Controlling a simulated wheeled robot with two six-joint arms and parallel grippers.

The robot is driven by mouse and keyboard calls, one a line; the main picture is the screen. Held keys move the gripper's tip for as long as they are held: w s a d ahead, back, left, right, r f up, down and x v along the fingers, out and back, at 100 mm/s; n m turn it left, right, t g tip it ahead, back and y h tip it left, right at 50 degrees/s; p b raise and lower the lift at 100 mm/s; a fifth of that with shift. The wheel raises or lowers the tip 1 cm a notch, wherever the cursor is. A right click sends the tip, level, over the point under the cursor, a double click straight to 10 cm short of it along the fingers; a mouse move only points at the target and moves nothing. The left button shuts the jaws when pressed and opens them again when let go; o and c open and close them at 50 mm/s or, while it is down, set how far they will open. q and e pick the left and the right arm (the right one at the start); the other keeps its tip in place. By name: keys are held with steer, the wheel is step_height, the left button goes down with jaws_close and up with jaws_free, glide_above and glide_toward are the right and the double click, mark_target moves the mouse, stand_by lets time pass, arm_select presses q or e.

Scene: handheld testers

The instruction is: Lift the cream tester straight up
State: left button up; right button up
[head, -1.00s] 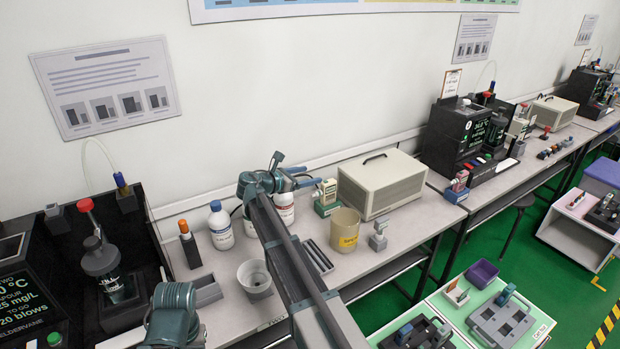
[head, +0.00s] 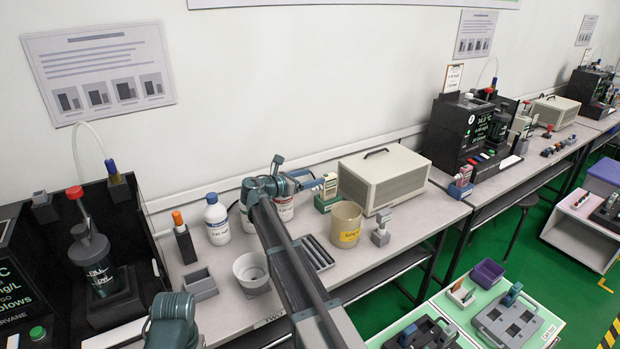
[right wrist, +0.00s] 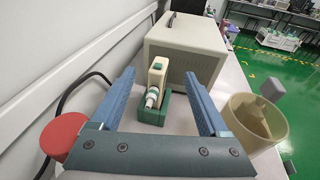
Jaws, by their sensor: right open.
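The cream tester (head: 329,186) stands upright in a green holder (head: 325,204) on the bench, in front of a cream box. In the right wrist view the cream tester (right wrist: 157,77), with a green button and a pale mouthpiece facing me, sits in its green holder (right wrist: 167,110). My right gripper (head: 311,181) is open and level with the tester's upper part. In the right wrist view its blue fingers lie to either side of the tester, apart from it. My left gripper does not show.
The large cream box (head: 384,181) stands just behind the tester. A beige cup (head: 346,219) is close to its right, with a grey stand (head: 380,233) beyond. White bottles (head: 217,219) stand to the left. The wall runs along the bench's back.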

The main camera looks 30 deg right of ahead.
mark_target(326, 176)
steer(key=d+f+b, duration=0.1)
steer(key=d, duration=0.1)
steer(key=w+d+f, duration=0.1)
steer(key=d, duration=0.1)
steer(key=w+d+f+b, duration=0.1)
steer(key=d, duration=0.2)
steer(key=shift+f+b, duration=0.3)
steer(key=shift+f, duration=0.05)
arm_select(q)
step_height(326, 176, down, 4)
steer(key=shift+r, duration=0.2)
arm_select(e)
jaws_close()
stand_by(1.3)
